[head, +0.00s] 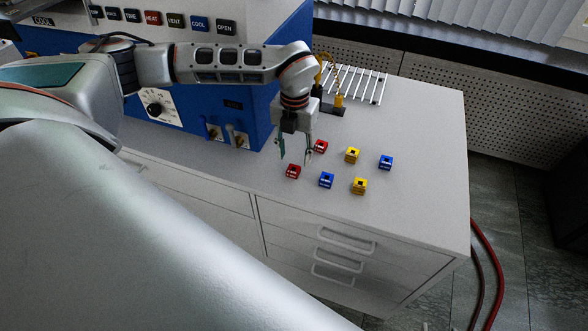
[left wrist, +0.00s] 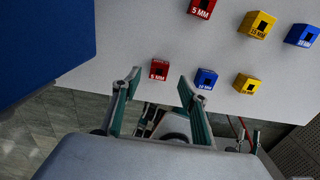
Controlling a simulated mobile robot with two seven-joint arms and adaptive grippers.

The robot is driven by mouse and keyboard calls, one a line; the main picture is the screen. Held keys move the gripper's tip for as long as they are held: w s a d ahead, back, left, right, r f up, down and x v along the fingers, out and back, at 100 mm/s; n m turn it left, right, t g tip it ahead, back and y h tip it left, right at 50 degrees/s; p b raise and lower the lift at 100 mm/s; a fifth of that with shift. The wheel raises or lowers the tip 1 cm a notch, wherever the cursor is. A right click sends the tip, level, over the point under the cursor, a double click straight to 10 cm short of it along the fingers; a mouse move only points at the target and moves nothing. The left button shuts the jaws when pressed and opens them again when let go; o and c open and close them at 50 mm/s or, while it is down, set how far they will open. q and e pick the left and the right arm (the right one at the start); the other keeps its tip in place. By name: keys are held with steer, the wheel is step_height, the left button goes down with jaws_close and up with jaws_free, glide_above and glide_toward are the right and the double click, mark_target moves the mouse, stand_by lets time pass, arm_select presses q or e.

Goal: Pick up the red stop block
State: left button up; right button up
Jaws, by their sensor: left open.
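Two small red stop blocks stand on the light grey bench top, the far one (head: 320,147) and the near one (head: 293,171). In the left wrist view, both the near one (left wrist: 158,70) and the far one (left wrist: 202,8) carry a "5 MM" label. My left gripper (head: 295,157) points down, open and empty, just above and behind the near red block. In the left wrist view its fingertips (left wrist: 158,78) appear either side of that block, and nothing is between them that I can see held.
Two yellow blocks (head: 352,155) (head: 359,186) and two blue blocks (head: 386,162) (head: 326,180) stand close by on the bench. A blue press (head: 262,112) is at left, a wire rack (head: 365,85) behind. The bench's right side is clear.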

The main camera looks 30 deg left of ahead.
mark_target(294, 166)
arm_select(q)
steer(key=f, duration=0.5)
steer(key=shift+s+p, duration=0.25)
steer(key=shift+p, duration=0.05)
steer(key=c, duration=1.2)
